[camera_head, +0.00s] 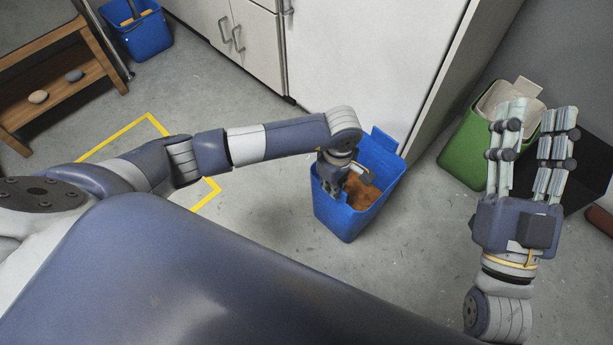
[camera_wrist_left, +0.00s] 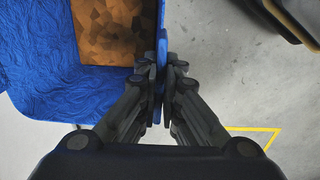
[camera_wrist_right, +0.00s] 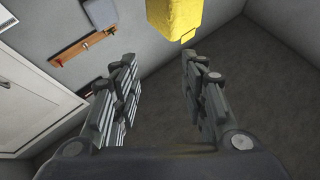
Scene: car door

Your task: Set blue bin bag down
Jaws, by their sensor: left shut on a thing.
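The blue bin (camera_head: 345,222), open at the top with brown contents (camera_head: 362,193), is upright in front of the white cabinet. Its blue wall (camera_wrist_left: 50,85) and brown contents (camera_wrist_left: 115,30) also show in the left wrist view. My left gripper (camera_head: 345,182) is shut on the bin's rim; in the left wrist view the fingertips (camera_wrist_left: 161,85) pinch the blue wall from both sides. I cannot tell whether the bin's base touches the floor. My right gripper (camera_head: 530,150) is open and empty, its fingers raised and spread apart, away from the bin.
A green bin (camera_head: 468,150) stands at the right beside a black one (camera_head: 590,172). A white cabinet (camera_head: 345,60) stands behind. A wooden bench (camera_head: 55,85) and a blue bucket (camera_head: 140,35) are at the upper left. Yellow tape (camera_head: 120,135) marks the grey floor, partly hidden by my arm.

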